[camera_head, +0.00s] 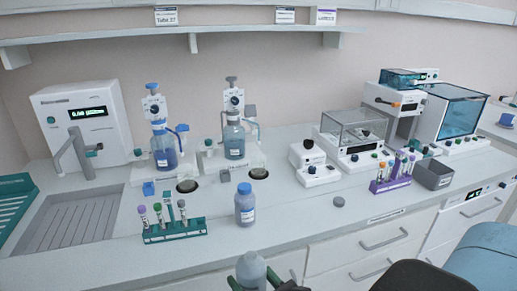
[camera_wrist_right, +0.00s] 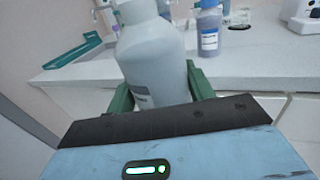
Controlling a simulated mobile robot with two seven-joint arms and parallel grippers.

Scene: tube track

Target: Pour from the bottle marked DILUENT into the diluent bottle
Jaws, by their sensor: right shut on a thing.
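My right gripper (camera_head: 258,284) is at the bottom edge of the head view, in front of the counter. Its green fingers are shut on a pale grey bottle (camera_head: 251,267), which also fills the middle of the right wrist view (camera_wrist_right: 155,62). The bottle is slightly tilted in the wrist view; its label is mostly hidden and unreadable. A blue-capped bottle (camera_head: 245,207) with a white label stands upright on the counter, apart from the held bottle. Two pump-topped bottles, one blue (camera_head: 164,152) and one grey-blue (camera_head: 234,143), stand farther back. I cannot read which is marked DILUENT. My left gripper is not in view.
A small grey cap (camera_head: 339,201) lies on the counter (camera_head: 300,220). A green tube rack (camera_head: 175,234) stands left, a purple rack (camera_head: 390,184) right. The counter right of the blue-capped bottle is largely free.

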